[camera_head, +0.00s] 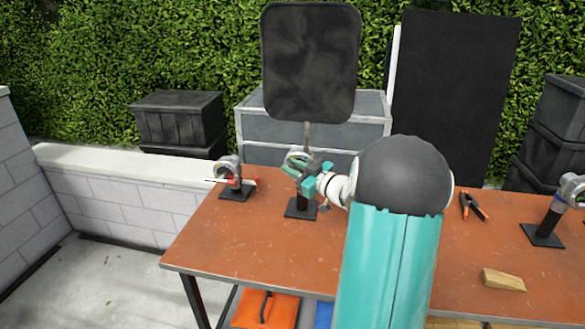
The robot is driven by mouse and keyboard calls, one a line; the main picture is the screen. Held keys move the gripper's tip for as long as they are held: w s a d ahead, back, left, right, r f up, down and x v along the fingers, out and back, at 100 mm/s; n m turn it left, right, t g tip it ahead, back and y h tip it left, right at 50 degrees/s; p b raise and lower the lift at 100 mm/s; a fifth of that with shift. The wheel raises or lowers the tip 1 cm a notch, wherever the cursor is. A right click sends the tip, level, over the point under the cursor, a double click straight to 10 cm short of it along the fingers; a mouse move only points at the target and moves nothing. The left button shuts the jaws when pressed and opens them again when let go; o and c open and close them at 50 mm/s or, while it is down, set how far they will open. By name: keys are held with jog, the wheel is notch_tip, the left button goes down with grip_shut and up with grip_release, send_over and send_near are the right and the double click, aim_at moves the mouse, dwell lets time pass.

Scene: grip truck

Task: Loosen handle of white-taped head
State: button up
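A metal grip head (229,168) on a short black stand is at the table's left end, with a red and white bar-like part across it. A second metal head (296,156) stands right of it on a black base (301,208); a rod rises behind it toward a dark panel. My gripper (296,171), teal, is at this second head and overlaps it. I cannot tell whether its fingers touch the handle or how far they are apart. A third head (571,187) with a bluish band is at the right edge, partly cut off. White tape cannot be made out clearly on any head.
The brown table (240,245) has clear room at its front left. An orange and black clamp (473,206) and a wooden block (503,280) lie on the right. A dark panel (310,62) and a black board (455,95) stand behind. My arm hides the middle.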

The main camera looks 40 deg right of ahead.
jog(key=shift+w, duration=0.25)
jog(key=shift+c, duration=0.2)
grip_shut()
jog(key=shift+a+g, duration=0.1)
jog(key=shift+g, duration=0.2)
jog(key=g, duration=0.1)
jog(key=n+g, duration=0.2)
jog(key=shift+w+a+f+h, duration=0.25)
jog(key=shift+w+h, duration=0.05)
jog(key=shift+w, duration=0.05)
jog(key=shift+w+a+f+n+g+h, duration=0.1)
jog(key=shift+f+n+g+h, duration=0.25)
jog(key=shift+g, duration=0.55)
jog(key=shift+w+f+n+g+h, duration=0.15)
jog(key=shift+n+g+h, duration=0.3)
jog(key=shift+g, duration=0.45)
jog(key=shift+s, duration=0.1)
